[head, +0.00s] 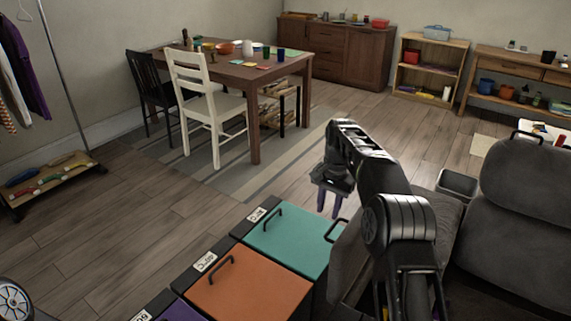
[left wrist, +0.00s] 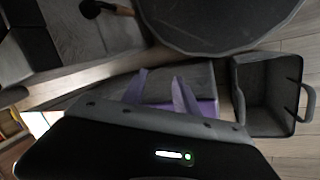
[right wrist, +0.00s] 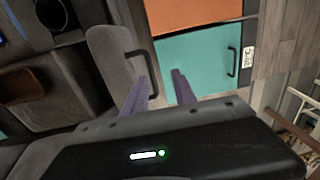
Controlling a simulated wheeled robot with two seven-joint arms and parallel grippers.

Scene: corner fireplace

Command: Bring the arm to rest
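My right arm reaches forward across the right half of the head view. Its gripper (head: 329,207) hangs with purple fingers pointing down, in front of the teal-lidded bin (head: 287,241). In the right wrist view the same gripper (right wrist: 159,92) has its fingers apart with nothing between them. My left gripper is outside the head view. In the left wrist view the left gripper (left wrist: 160,90) has its purple fingers apart and empty, above something with a purple surface.
An orange-lidded bin (head: 248,287) stands beside the teal one. A grey sofa (head: 525,190) is at right, with a small grey bin (head: 458,184) near it. A dining table (head: 243,68) and white chair (head: 205,100) stand farther off. The wood floor (head: 110,220) at left is clear.

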